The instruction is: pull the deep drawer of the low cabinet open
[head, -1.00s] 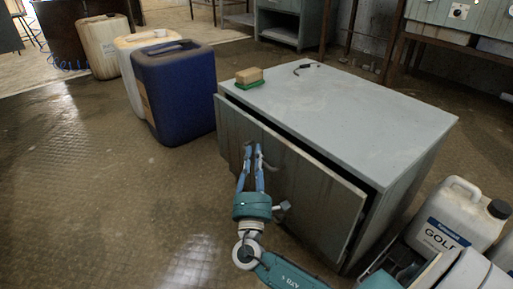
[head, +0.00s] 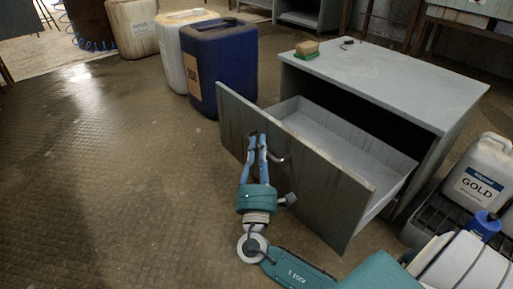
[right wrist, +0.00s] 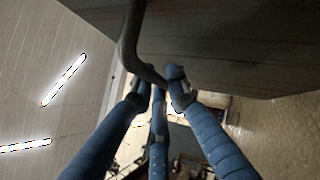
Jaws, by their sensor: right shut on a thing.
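The low grey cabinet (head: 395,80) stands right of centre in the head view. Its deep drawer (head: 320,180) is pulled well out, and the pale inside shows empty where I can see it. My right gripper (head: 258,140) is at the left half of the drawer front, shut on the curved metal handle (head: 280,158). In the right wrist view the dark handle (right wrist: 130,45) passes down to the blue fingertips (right wrist: 160,78), beside the drawer front (right wrist: 220,45). The fingers partly hide the handle. My left gripper is not in view.
A sponge (head: 307,47) lies on the cabinet top. A blue canister (head: 222,75) and a white canister (head: 177,45) stand behind the drawer's left end. A white GOLD canister (head: 482,180) is right of the cabinet. The floor at left is clear.

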